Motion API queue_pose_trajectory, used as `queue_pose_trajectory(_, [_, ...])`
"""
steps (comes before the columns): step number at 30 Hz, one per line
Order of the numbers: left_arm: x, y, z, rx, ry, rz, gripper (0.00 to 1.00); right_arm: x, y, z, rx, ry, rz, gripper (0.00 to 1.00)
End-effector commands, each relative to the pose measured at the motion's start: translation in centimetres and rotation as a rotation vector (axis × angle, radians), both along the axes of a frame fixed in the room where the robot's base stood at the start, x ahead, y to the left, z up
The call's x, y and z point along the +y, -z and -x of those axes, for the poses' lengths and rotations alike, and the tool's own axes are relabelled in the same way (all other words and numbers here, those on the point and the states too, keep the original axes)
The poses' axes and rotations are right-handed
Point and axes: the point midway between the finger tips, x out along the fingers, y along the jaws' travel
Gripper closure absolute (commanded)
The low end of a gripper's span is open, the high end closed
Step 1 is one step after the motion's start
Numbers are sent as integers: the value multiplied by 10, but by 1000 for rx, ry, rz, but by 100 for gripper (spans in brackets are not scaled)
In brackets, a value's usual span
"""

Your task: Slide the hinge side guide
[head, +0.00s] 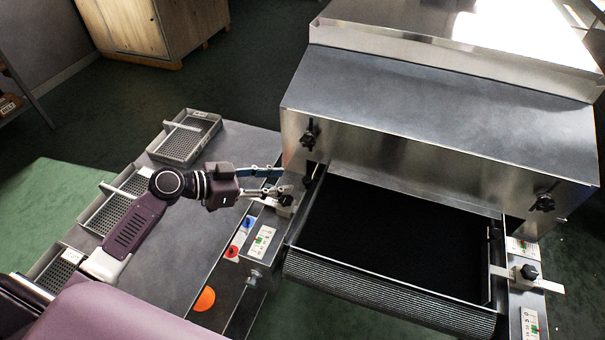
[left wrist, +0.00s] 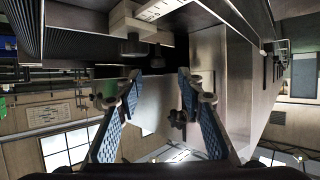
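The dryer has a side guide on each side of its dark belt (head: 390,245). The left side guide's clamp block with a black knob (head: 286,199) is at the belt's left edge. The right side guide's bar (head: 548,285) carries another black knob (head: 529,271). The pictures do not label which is the hinge side. My left gripper (head: 279,182) is at the left clamp, its fingers pointing right toward the knob. In the left wrist view its blue-padded fingers (left wrist: 161,84) are apart with nothing between the tips; dark knobs (left wrist: 133,46) show just beyond them. My right gripper is not in view.
The metal dryer hood (head: 430,130) rises behind the belt, with black knobs (head: 309,136) on its front. A grey table (head: 190,245) with wire-mesh trays (head: 186,137) stands left. Coloured buttons (head: 231,252) sit beside the belt frame.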

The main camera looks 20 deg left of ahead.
Motion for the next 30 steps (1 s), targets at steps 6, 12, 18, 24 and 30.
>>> queue_pose_trajectory(6, [-25,10,-23,1,1,3,65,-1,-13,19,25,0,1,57])
queue_pose_trajectory(12, [-42,21,-39,0,1,2,65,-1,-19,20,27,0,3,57])
queue_pose_trajectory(18, [-48,26,-43,-1,3,-1,65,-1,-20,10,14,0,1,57])
queue_pose_trajectory(24, [-47,26,-43,0,3,-1,66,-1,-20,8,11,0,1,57])
queue_pose_trajectory(30, [-47,26,-43,0,2,-2,88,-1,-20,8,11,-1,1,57])
